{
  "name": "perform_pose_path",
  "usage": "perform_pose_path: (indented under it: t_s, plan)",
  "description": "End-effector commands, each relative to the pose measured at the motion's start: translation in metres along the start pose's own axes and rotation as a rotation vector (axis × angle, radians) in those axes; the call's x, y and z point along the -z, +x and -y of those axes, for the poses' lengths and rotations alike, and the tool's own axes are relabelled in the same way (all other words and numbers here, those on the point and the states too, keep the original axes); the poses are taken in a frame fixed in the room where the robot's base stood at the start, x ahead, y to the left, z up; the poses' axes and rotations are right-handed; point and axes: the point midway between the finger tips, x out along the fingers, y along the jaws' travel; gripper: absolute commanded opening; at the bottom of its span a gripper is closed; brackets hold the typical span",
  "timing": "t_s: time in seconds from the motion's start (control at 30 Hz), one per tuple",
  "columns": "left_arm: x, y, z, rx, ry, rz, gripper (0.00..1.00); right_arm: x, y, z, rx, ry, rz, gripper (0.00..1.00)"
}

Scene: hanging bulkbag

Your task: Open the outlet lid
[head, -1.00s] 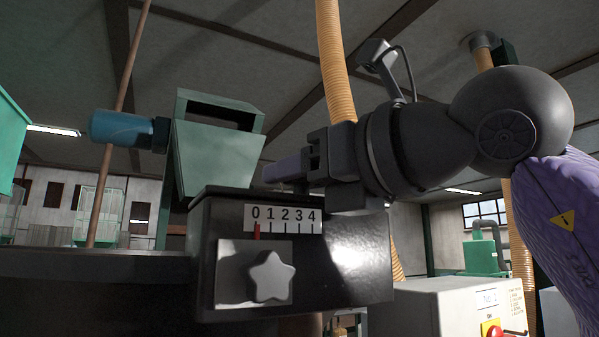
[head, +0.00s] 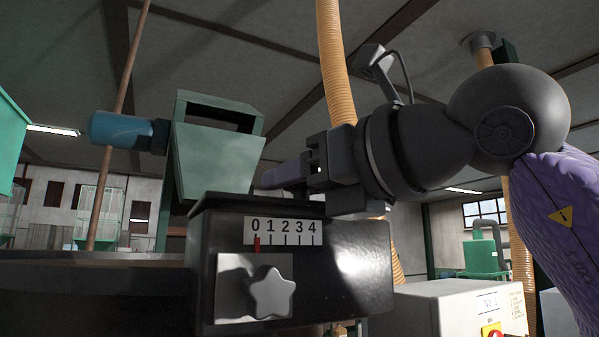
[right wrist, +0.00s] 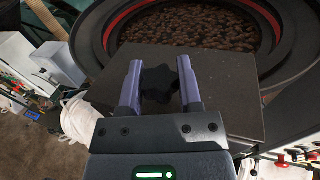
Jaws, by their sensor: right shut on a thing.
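A dark box (head: 360,265) stands at the centre of the head view, with a 0-to-4 scale (head: 283,232) and a grey star knob (head: 271,293) on its front. The red pointer is at 0. My right gripper (head: 268,178) reaches over the box top from the right. I cannot tell which part is the outlet lid. My left gripper is not in view.
Beyond the top plate is a round dark pan (right wrist: 300,50) with a red inner ring, full of brown beans. A green hopper (head: 215,160) stands behind the box. A grey control cabinet (head: 450,308) stands to the right. A yellow hose (head: 335,60) hangs behind my right arm.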

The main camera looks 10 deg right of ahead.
Motion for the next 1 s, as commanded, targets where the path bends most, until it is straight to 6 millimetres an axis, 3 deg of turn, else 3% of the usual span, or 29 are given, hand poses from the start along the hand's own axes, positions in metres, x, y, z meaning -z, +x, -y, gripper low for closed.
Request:
perform_pose_path:
  t_s: [0.23, 0.6, 1.0]
  plan:
    - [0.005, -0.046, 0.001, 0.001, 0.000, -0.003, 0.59, -0.024, 0.004, 0.001, 0.001, 0.049, -0.148, 0.00]
    - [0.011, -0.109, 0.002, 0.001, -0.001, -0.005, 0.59, -0.041, 0.017, 0.005, 0.001, 0.129, -0.396, 0.00]
    - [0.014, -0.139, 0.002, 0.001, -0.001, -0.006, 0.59, -0.044, 0.025, 0.008, 0.000, 0.173, -0.526, 0.00]
